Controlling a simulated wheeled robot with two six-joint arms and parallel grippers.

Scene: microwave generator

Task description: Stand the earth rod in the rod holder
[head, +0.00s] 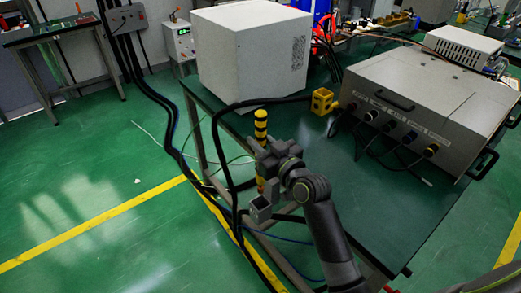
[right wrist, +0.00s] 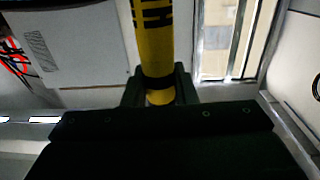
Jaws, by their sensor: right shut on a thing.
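The earth rod (head: 261,125) is yellow with black bands and stands roughly upright in the head view, by the left edge of the green table. My right gripper (head: 262,168) is shut on the rod around its middle and hides part of it. In the right wrist view the rod (right wrist: 155,45) runs up from between the dark fingers (right wrist: 160,92). The rod holder (head: 323,103), a small yellow block with an opening, is on the table to the right of the rod and apart from it. My left gripper is not in view.
A white box (head: 250,55) stands on the table (head: 310,150) behind the rod. A grey case (head: 430,95) with cables plugged into its front stands at the right. Black cables (head: 228,170) hang over the table's left edge. The table's front middle is clear.

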